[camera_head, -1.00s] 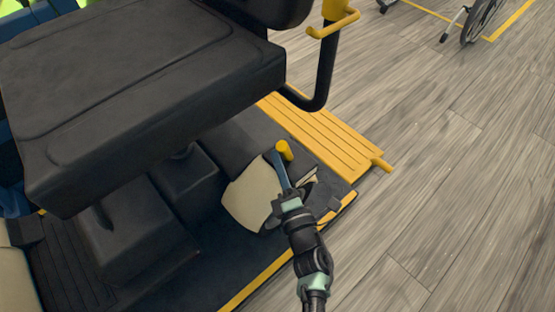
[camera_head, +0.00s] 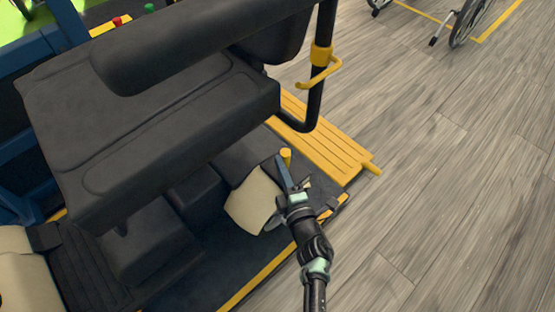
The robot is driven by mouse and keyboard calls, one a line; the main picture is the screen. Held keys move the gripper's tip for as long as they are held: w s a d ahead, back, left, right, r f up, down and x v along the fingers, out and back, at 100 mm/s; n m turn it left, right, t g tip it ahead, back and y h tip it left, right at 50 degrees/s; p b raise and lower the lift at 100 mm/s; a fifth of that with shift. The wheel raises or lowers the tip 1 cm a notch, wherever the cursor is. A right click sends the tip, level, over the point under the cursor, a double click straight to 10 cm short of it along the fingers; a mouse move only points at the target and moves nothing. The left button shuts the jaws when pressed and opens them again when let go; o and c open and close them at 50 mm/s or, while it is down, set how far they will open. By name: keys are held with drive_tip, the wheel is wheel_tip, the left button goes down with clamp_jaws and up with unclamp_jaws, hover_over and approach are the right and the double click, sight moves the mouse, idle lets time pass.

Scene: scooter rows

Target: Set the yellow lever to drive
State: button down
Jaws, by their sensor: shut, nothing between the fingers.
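The yellow lever (camera_head: 286,154) shows as a short upright yellow knob on the dark rear part of the scooter, beside the yellow slatted step. My gripper (camera_head: 281,163) is shut and empty, its fingertips right at the lever's left side. I cannot tell whether they touch it. The lever's lower part is partly hidden by the fingers. No drive marking can be read.
The black scooter seat (camera_head: 150,125) overhangs on the left. A cream panel (camera_head: 254,202) lies beside my gripper. The yellow slatted step (camera_head: 325,145) and a black post with a yellow handle (camera_head: 322,72) stand behind. Wooden floor (camera_head: 460,180) at right is clear; wheels stand far off.

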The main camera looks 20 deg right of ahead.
drive_tip(key=shift+w+d+r+m+g+p, duration=0.2)
drive_tip(key=shift+d+r+m+g+p, duration=0.3)
drive_tip(key=shift+m+p, duration=0.45)
drive_tip(key=shift+d+f, duration=0.2)
drive_tip(key=shift+d, duration=0.05)
drive_tip(key=shift+w+d, duration=0.15)
